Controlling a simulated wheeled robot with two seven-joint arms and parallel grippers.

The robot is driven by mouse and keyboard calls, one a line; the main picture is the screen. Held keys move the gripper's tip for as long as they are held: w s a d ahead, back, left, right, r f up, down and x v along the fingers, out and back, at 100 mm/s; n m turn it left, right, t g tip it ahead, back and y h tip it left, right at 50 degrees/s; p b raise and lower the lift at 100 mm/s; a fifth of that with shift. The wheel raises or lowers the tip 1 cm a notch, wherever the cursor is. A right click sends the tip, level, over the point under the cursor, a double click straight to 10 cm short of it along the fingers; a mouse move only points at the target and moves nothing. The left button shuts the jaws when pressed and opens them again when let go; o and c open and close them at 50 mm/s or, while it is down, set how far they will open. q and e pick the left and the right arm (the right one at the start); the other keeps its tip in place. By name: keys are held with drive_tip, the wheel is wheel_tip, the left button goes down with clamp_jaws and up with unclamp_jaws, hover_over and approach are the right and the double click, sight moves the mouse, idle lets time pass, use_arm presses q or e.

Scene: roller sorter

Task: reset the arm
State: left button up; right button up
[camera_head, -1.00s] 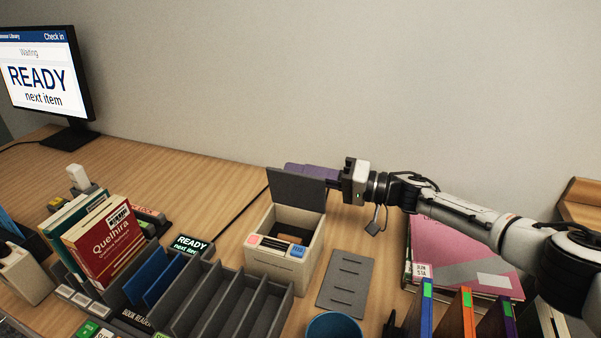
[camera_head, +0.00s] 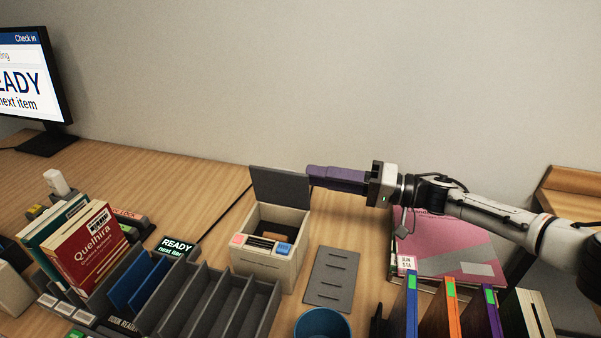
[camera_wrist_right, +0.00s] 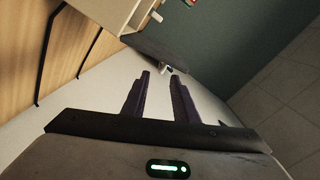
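My right arm comes in from the right, and its gripper (camera_head: 312,174) points left with its purple fingers just right of the raised grey lid (camera_head: 281,188) of a small cream box. In the right wrist view the two fingers (camera_wrist_right: 160,80) stand apart with nothing between them, so the gripper is open and empty. Whether the fingertips touch the lid's edge is hard to tell. My left gripper is in neither view.
The cream box (camera_head: 262,262) stands open below the fingers. A grey slotted plate (camera_head: 332,279), blue cup (camera_head: 322,326) and pink book (camera_head: 450,240) lie to its right. A grey divided rack (camera_head: 215,305) and upright books (camera_head: 88,250) are left. The back wall is close behind.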

sight(283, 171)
drive_tip(key=shift+v, duration=0.85)
drive_tip(key=shift+a, duration=0.1)
drive_tip(key=x, duration=1)
drive_tip(key=shift+s, duration=0.1)
